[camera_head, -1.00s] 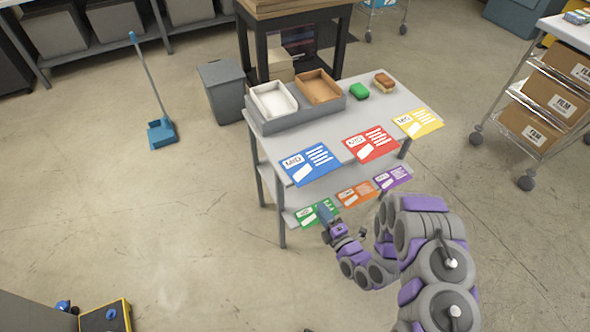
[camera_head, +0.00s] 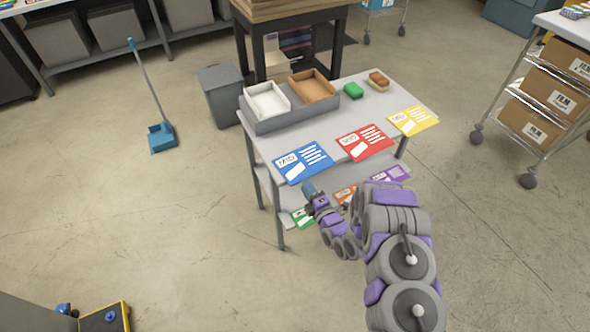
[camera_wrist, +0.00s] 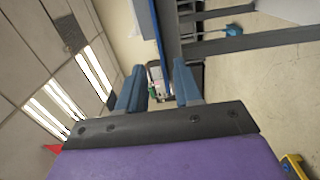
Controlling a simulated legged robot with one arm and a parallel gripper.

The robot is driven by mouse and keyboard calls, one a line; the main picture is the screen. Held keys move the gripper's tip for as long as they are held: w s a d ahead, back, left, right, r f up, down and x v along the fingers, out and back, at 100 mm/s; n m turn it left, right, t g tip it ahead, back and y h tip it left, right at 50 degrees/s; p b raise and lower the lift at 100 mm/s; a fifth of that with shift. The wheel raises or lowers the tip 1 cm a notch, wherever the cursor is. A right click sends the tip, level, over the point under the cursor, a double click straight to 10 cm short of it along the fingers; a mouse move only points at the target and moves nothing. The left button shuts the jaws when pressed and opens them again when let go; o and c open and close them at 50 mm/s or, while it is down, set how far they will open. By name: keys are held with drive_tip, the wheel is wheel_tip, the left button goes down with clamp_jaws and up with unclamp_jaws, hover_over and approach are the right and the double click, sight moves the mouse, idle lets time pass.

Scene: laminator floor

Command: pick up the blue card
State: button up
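The blue card (camera_head: 303,161) lies flat on the top shelf of the grey cart (camera_head: 262,145), at its near left corner, with its near edge overhanging the front. In the wrist view a thin blue strip (camera_wrist: 159,35), which looks like this card edge-on, shows beyond and between the fingers. My gripper (camera_head: 308,189) is just below and in front of the card's near edge, apart from it. In the wrist view my gripper (camera_wrist: 159,68) has its two blue fingers spread with nothing between them.
A red card (camera_head: 365,142) and a yellow card (camera_head: 412,121) lie along the same edge. Below, green (camera_head: 301,218), orange (camera_head: 345,194) and purple (camera_head: 390,174) cards lie on the lower shelf. A tray organiser (camera_head: 290,112) stands behind.

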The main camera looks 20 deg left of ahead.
sight(294, 178)
drive_tip(key=a, duration=0.2)
drive_tip(key=w+a, duration=0.1)
drive_tip(key=shift+f, duration=0.25)
drive_tip(key=shift+a+f, duration=0.1)
drive_tip(key=shift+a, duration=0.35)
drive_tip(key=shift+d+r, duration=0.25)
drive_tip(key=shift+d, duration=0.65)
drive_tip(key=c, duration=0.6)
drive_tip(key=shift+a+f, duration=0.25)
drive_tip(key=shift+a, duration=0.3)
clamp_jaws()
